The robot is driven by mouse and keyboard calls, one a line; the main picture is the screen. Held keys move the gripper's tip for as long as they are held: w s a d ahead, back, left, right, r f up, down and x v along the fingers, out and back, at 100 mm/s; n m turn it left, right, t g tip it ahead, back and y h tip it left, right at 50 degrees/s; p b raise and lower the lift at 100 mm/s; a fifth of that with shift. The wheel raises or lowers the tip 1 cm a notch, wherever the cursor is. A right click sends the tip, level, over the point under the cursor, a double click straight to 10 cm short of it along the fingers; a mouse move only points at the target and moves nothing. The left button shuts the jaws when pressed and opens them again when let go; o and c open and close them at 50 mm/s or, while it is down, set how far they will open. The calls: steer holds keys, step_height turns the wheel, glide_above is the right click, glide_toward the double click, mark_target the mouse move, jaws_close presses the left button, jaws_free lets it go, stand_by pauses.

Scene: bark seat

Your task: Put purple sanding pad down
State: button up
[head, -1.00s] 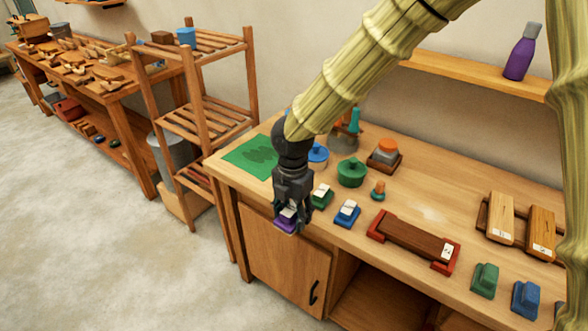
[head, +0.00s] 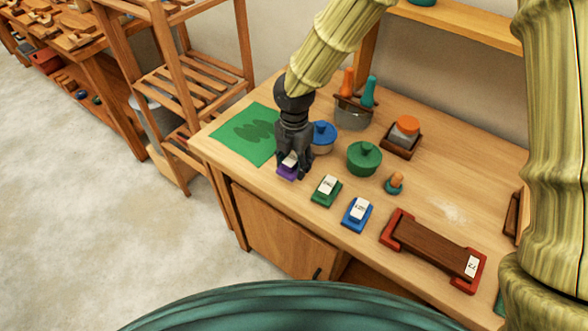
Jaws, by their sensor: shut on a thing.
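The purple sanding pad (head: 287,172) has a white label on top and is held in my gripper (head: 291,163), which points down with its fingers shut on the pad. The pad is at the front-left part of the wooden workbench (head: 330,242), to the left of the green sanding pad (head: 326,191) and the blue sanding pad (head: 357,213). I cannot tell whether its underside touches the bench top. My gripper hides part of it.
A green mat (head: 243,138) lies left of my gripper. A red-ended wooden block (head: 432,248) lies further right. A slatted shelf (head: 180,88) stands left of the bench.

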mark_target(294, 173)
steer(key=shift+s+f+p, duration=0.15)
steer(key=shift+f+p, duration=0.2)
steer(key=shift+f, duration=1.9)
steer(key=shift+f, duration=0.2)
steer(key=o, duration=1.3)
steer(key=shift+f, duration=0.1)
steer(key=shift+o, duration=0.2)
step_height(294, 173, up, 13)
steer(key=shift+f+b, duration=0.2)
steer(key=shift+b, duration=0.6)
